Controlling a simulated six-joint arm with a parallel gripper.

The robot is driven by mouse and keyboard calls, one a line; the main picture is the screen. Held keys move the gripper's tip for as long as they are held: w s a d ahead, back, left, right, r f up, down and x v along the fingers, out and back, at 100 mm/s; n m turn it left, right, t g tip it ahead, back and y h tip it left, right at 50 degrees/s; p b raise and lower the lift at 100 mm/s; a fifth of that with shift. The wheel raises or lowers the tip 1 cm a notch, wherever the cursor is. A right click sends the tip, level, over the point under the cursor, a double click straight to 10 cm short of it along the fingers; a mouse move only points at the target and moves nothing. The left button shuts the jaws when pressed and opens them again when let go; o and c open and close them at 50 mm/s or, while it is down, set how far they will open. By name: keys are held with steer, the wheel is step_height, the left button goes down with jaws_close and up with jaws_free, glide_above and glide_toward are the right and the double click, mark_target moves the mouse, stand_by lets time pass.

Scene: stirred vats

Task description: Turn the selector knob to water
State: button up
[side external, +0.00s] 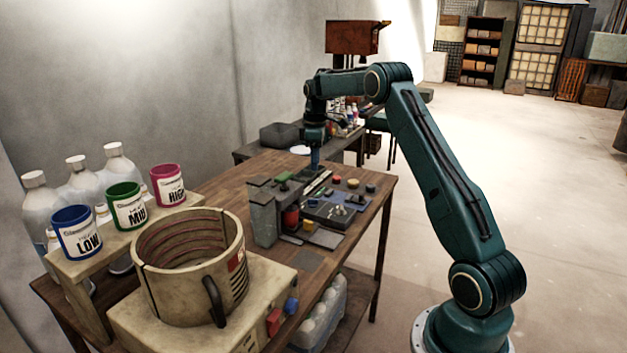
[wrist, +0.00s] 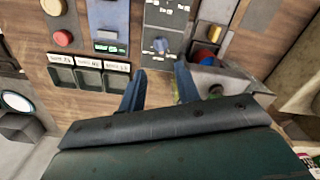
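A blue-grey selector knob (wrist: 160,45) sits on a dark panel (wrist: 168,18) with small pale markings, near the top centre of the wrist view. The markings are too small to read, so I cannot tell which setting the knob points at. My gripper (wrist: 160,72) is open, its two blue fingers apart with nothing visible between them. In the wrist view the fingertips appear just below the knob and apart from it. In the side view my gripper (side external: 315,165) points down over the control panels on the wooden table; I cannot pick out the knob for certain there.
A row of dark labelled bins (wrist: 90,78), a red button (wrist: 63,38) and a metal box (wrist: 225,80) lie around the panel. In the side view a large beige vat (side external: 193,265) and blue (side external: 77,232), green (side external: 127,205) and pink (side external: 167,185) cups stand left.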

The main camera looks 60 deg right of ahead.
mark_target(315, 199)
steer(key=shift+r, duration=0.8)
steer(key=s+t, duration=0.1)
steer(key=s+d+t+y, duration=0.1)
steer(key=s, duration=0.1)
steer(key=s+d+f+t, duration=0.1)
steer(key=s+t, duration=0.1)
steer(key=shift+y, duration=0.4)
steer(key=shift+w, duration=0.1)
steer(key=x, duration=1.3)
steer(key=shift+w+f, duration=0.25)
steer(key=shift+f, duration=0.1)
jaws_close()
